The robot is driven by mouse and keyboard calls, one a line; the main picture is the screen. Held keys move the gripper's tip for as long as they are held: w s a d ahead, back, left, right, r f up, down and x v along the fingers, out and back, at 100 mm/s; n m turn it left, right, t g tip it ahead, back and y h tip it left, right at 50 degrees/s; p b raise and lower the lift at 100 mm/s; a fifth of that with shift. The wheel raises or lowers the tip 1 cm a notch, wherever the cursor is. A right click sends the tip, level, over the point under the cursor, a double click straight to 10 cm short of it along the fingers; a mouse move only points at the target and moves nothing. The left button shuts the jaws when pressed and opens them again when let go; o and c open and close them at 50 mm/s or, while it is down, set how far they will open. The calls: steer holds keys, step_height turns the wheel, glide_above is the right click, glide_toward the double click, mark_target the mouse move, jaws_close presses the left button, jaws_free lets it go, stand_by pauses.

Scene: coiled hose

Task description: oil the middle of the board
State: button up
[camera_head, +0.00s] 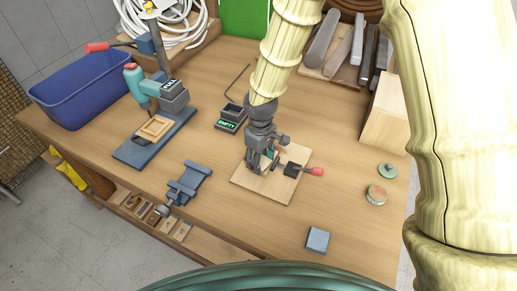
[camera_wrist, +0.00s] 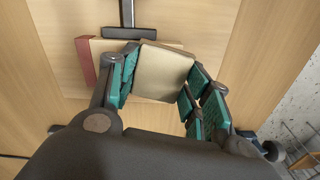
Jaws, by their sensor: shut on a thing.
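The board (camera_head: 244,181) is a pale square wooden panel lying flat on the workbench. It also shows in the wrist view (camera_wrist: 190,22). My gripper (camera_head: 266,165) points down over the board, left of its middle in the head view. In the wrist view my gripper (camera_wrist: 158,88) has its teal pads shut on a beige flat-faced block (camera_wrist: 162,72). A wooden piece with a dark red side (camera_wrist: 86,61) shows beside and behind the block. I cannot tell whether the block touches the board.
A grey clamp (camera_head: 190,183) and a blue-grey block (camera_head: 317,239) lie nearby. A device marked EMPTY (camera_head: 229,122) stands behind. A press (camera_head: 172,90) and a blue bin (camera_head: 80,92) stand left. A wooden box (camera_head: 386,118) and a round tin (camera_head: 376,195) stand right. The bench front is mostly clear.

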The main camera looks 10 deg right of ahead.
steer(key=shift+s+a, duration=0.45)
steer(key=shift+s, duration=0.15)
steer(key=r, duration=0.1)
steer(key=r+p, duration=0.1)
steer(key=shift+s+a+r+p, duration=0.2)
steer(key=shift+a+r+p, duration=0.1)
steer(key=shift+r, duration=0.1)
steer(key=shift+w+d+r+p, duration=0.1)
steer(key=shift+d+r+p, duration=0.15)
steer(key=shift+r+p, duration=1.95)
steer(key=shift+r, duration=0.4)
